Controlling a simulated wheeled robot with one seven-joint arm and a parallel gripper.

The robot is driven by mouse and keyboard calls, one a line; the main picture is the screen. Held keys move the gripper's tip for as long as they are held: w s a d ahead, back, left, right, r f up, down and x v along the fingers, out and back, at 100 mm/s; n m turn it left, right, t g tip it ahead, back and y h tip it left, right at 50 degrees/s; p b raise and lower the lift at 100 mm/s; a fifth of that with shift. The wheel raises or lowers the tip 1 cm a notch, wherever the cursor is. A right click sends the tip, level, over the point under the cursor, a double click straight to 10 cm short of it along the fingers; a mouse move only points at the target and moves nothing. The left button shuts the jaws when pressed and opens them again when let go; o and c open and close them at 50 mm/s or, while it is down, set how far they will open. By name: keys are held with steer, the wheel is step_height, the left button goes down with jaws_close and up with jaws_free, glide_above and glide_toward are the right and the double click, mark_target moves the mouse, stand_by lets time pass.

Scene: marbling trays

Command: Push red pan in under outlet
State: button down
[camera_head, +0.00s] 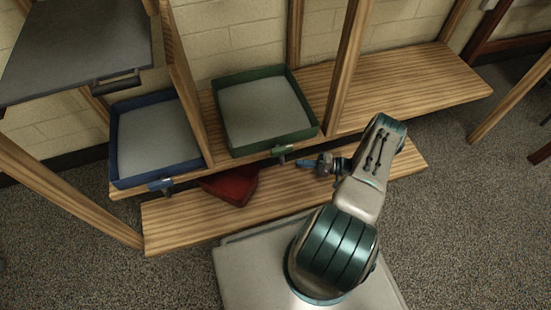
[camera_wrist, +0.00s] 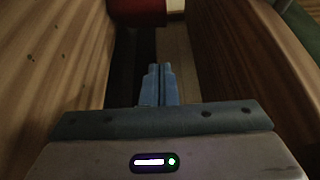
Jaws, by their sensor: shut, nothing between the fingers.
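The red pan (camera_head: 236,187) sits on the lower shelf, partly hidden beneath the upper shelf, in the head view. Its near corner sticks out toward the front, so it looks turned. A green outlet (camera_head: 283,152) is on the front of the green tray, right of the pan. A blue outlet (camera_head: 163,185) is on the blue tray, left of the pan. My gripper (camera_head: 303,163) is low, right of the pan and apart from it, with blue fingers shut and empty. In the wrist view, the fingers (camera_wrist: 158,72) point toward the pan (camera_wrist: 138,9) across a gap.
The blue tray (camera_head: 113,140) and green tray (camera_head: 226,128) stand on the upper shelf (camera_head: 410,85). The lower shelf (camera_head: 180,226) is bare left of the pan. Wooden posts (camera_head: 347,65) rise between the bays. A dark grey panel (camera_head: 75,45) hangs at upper left.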

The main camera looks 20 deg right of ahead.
steer(key=b, duration=0.2)
glide_toward(256, 167)
steer(key=w, duration=0.2)
steer(key=w+a+f, duration=0.1)
steer(key=w, duration=0.1)
steer(key=shift+f, duration=0.1)
steer(key=a, duration=0.1)
steer(key=s+a+b, duration=0.1)
steer(key=shift+a, duration=0.25)
steer(key=shift+s+a, duration=0.2)
steer(key=shift+a, duration=0.2)
steer(key=shift+a, duration=0.1)
